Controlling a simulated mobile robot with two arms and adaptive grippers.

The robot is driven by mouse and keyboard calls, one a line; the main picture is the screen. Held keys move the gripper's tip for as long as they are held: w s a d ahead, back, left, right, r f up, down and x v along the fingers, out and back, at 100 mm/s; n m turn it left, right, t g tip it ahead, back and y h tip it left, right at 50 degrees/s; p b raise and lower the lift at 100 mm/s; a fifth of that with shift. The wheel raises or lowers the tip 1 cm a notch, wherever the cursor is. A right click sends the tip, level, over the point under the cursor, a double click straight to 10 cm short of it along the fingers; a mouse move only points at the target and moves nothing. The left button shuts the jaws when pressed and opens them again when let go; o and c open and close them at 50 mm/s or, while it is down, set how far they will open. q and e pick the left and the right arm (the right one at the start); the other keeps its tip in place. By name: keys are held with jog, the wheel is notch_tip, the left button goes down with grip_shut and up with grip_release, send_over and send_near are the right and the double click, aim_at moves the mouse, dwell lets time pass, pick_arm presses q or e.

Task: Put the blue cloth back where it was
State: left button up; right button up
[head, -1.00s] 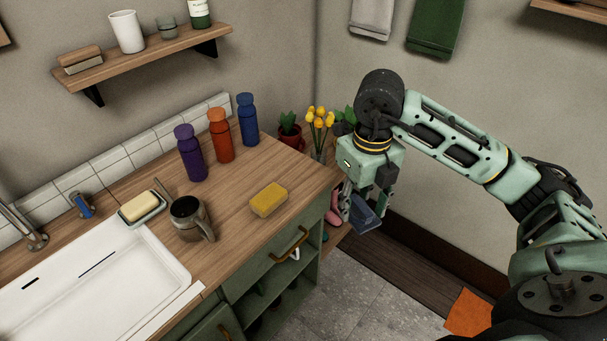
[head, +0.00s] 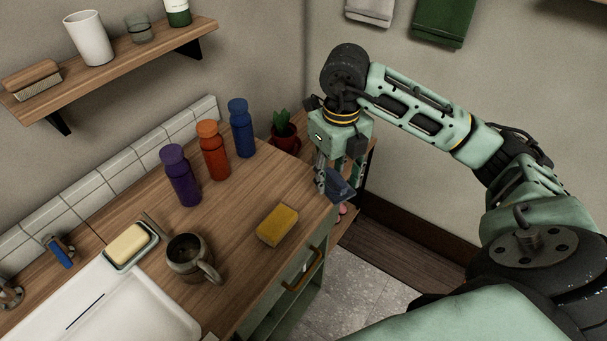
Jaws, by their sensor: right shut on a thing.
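My right gripper (head: 334,182) hangs just beyond the right end of the wooden counter (head: 235,235), pointing down. It is shut on the blue cloth (head: 342,186), a small dark blue folded piece at its fingertips. The fingers and the counter's corner lie close together in the picture; I cannot tell whether they touch. My left gripper is not in view. A green towel (head: 443,20) and a pale grey towel (head: 370,10) hang on the back wall at the top.
On the counter are purple (head: 180,177), orange (head: 213,152) and blue (head: 241,130) bottles, a yellow sponge (head: 277,224), a mug (head: 190,258) and soap in a dish (head: 129,243). A potted plant (head: 284,134) stands behind the counter's end. A sink (head: 125,310) is at lower left.

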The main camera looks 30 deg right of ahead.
jog(key=p, duration=0.2)
send_near(310, 187)
jog(key=s, duration=0.2)
jog(key=shift+s+a+f, duration=0.15)
jog(key=shift+s, duration=0.25)
jog(key=shift+w+f, duration=0.4)
jog(key=shift+w, duration=0.25)
jog(key=shift+w+f, duration=0.4)
jog(key=shift+w, duration=0.2)
jog(key=shift+w+f, duration=0.2)
jog(key=shift+f, duration=0.05)
jog(key=shift+s+f, duration=0.1)
jog(key=shift+f, duration=0.25)
notch_tip(310, 187, down, 3)
jog(key=shift+f+p, duration=0.1)
jog(key=shift+p, duration=0.65)
jog(key=o, duration=1)
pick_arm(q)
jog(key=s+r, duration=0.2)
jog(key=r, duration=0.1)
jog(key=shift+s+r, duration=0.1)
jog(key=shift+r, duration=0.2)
